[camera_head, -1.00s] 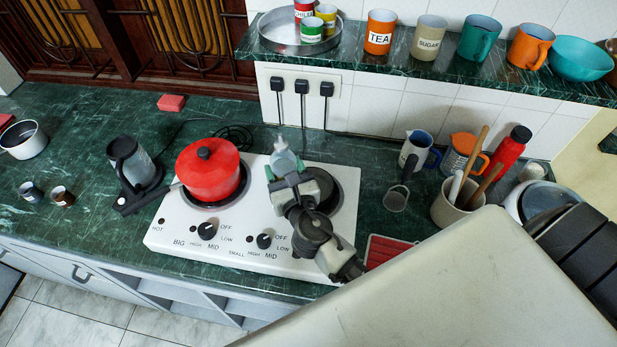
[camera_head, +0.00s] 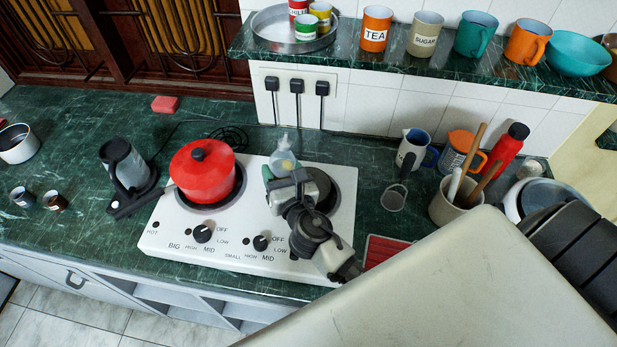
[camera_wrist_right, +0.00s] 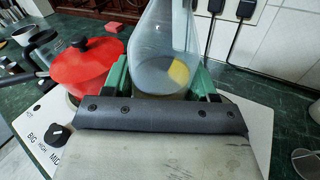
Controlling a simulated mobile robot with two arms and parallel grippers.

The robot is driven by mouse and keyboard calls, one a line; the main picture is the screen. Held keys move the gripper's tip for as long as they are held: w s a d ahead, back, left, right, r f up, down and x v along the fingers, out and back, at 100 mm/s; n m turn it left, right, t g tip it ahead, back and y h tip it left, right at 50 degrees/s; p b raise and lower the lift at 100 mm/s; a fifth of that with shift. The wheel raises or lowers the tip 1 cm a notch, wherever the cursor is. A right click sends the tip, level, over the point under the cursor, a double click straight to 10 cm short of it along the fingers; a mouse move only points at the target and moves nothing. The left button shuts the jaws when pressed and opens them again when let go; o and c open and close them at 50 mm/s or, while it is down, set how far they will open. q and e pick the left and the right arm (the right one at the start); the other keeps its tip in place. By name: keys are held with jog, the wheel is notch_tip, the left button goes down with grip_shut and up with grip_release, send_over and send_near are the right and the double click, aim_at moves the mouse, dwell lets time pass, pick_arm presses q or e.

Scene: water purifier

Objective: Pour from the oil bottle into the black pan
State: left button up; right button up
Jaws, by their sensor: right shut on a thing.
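The oil bottle (camera_head: 283,158) is clear, with a narrow nozzle and a little yellow content low inside. My right gripper (camera_head: 282,176) is shut on it, near the back of the right burner (camera_head: 345,187). In the right wrist view the bottle (camera_wrist_right: 165,40) stands roughly upright between the green fingers (camera_wrist_right: 160,85), its top cut off by the frame. The arm covers part of the right burner. I cannot make out a black pan for certain; the burner shows only as a dark round shape. My left gripper is not in view.
A red pot (camera_head: 202,172) with a black knob sits on the left burner of the white stove (camera_head: 180,235). A kettle (camera_head: 125,165) stands left of it. A utensil holder (camera_head: 452,208) and mugs stand at right. A shelf (camera_head: 400,68) overhangs the back counter.

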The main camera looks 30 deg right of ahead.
jog(key=shift+d+r+m, duration=0.15)
jog(key=shift+d+m, duration=0.05)
jog(key=shift+m, duration=0.7)
jog(key=shift+d+f+m+b, duration=0.15)
jog(key=shift+f+m+b, duration=0.35)
jog(key=shift+f+b, duration=0.15)
jog(key=shift+d+f+m, duration=0.1)
jog(key=shift+f+m, duration=0.25)
jog(key=shift+m, duration=0.05)
jog(key=shift+d+r+m+g, duration=0.1)
jog(key=shift+r+m+g, duration=0.05)
jog(key=shift+m+g, duration=0.15)
jog(key=shift+d+f+m+y, duration=0.15)
jog(key=shift+f+m+y, duration=0.15)
jog(key=shift+m, duration=0.3)
jog(key=shift+a+f+m+b, duration=0.2)
jog(key=shift+m+b, duration=0.2)
jog(key=shift+m, duration=0.4)
jog(key=shift+a+f+m+y+b, duration=0.2)
jog(key=shift+a+m+y+b, duration=0.1)
jog(key=shift+m, duration=0.3)
jog(key=shift+a+r+m+g, duration=0.2)
jog(key=shift+r+m+g, duration=0.15)
jog(key=shift+m, duration=0.35)
dwell(1.0)
jog(key=shift+a+f+m+y+b, duration=0.15)
jog(key=shift+m+y+b, duration=0.15)
jog(key=shift+m, duration=0.3)
dwell(1.4)
